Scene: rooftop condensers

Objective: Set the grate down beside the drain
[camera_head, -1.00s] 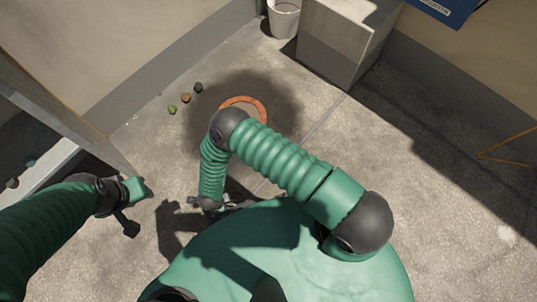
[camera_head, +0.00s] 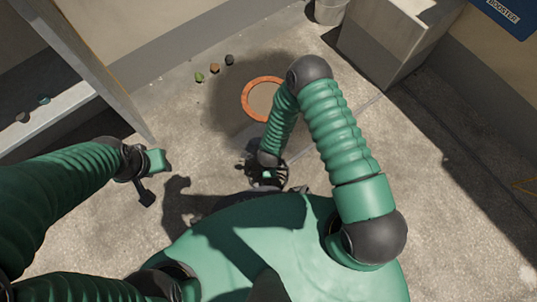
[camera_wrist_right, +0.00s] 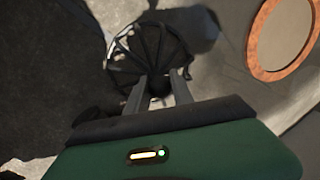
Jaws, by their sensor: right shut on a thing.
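The drain (camera_head: 246,101) is an orange-brown ring in the floor with a flat grey-brown middle, inside a dark stain. Its ring also shows at the upper right of the right wrist view (camera_wrist_right: 262,62). My right gripper (camera_wrist_right: 158,80) is shut on the grate (camera_wrist_right: 127,60), a dark, round, ribbed cage. In the head view the right gripper (camera_head: 268,178) and grate are on the near side of the drain, apart from it in the picture. Whether the grate touches the floor I cannot tell. My left gripper (camera_head: 148,180) is off to the left, its jaw opening unclear.
A grey box (camera_head: 385,50) and a pale bucket (camera_head: 328,12) stand at the back. A shelf (camera_head: 50,112) with small items is at left. The floor right of my right arm is mostly clear.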

